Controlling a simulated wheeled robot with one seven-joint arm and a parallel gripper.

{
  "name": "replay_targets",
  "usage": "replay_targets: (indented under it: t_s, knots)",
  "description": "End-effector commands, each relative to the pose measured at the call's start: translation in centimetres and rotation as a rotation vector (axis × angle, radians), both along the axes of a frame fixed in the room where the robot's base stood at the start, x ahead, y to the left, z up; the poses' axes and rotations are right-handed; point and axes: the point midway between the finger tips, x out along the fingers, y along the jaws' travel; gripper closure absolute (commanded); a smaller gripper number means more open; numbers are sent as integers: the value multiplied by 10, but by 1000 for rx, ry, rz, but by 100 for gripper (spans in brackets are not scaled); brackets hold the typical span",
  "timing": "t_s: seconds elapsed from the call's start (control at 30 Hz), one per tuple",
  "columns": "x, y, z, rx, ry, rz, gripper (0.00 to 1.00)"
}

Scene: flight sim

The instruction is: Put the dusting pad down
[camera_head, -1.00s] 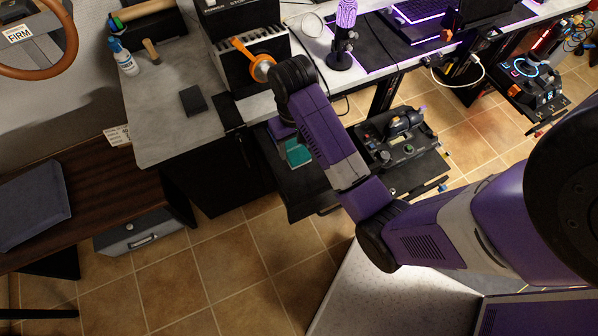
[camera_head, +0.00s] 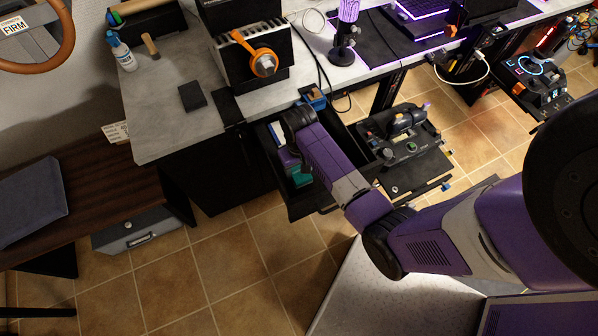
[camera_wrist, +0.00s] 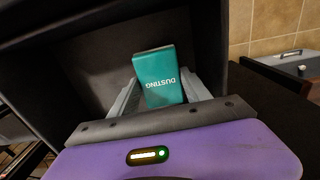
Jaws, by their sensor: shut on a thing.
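The dusting pad is a teal block with "DUSTING" printed on it. In the wrist view the dusting pad (camera_wrist: 160,78) stands between the two grey fingers of my gripper (camera_wrist: 160,95), which is shut on it. Dark walls rise around it there. In the head view the teal pad (camera_head: 298,177) shows beside my purple wrist, over the open black drawer (camera_head: 310,205) under the grey counter. My arm hides most of my gripper in that view. I cannot tell whether the pad touches the drawer floor.
The counter (camera_head: 170,110) holds a spray bottle (camera_head: 121,50), a dark flat block (camera_head: 192,96) and a slotted box with an orange headset (camera_head: 263,62). A black control panel (camera_head: 405,140) stands right of the drawer.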

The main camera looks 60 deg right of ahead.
Motion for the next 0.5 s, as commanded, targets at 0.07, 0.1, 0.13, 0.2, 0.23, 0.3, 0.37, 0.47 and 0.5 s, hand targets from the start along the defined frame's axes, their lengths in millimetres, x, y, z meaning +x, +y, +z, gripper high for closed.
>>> replay_targets:
  t_s: [0.07,0.1,0.13,0.2,0.23,0.3,0.37,0.47,0.5]
  knots:
    - [0,0,-7,1,2,0,91]
    - [-1,0,-12,1,2,0,91]
    - [-1,0,-17,2,2,0,91]
    - [0,0,-27,1,2,0,91]
    - [0,0,-31,1,2,0,91]
    - [0,0,-36,1,1,0,91]
    - [0,0,-38,0,0,0,91]
    - [0,0,-38,-1,-1,0,91]
    - [0,0,-38,-1,-1,0,91]
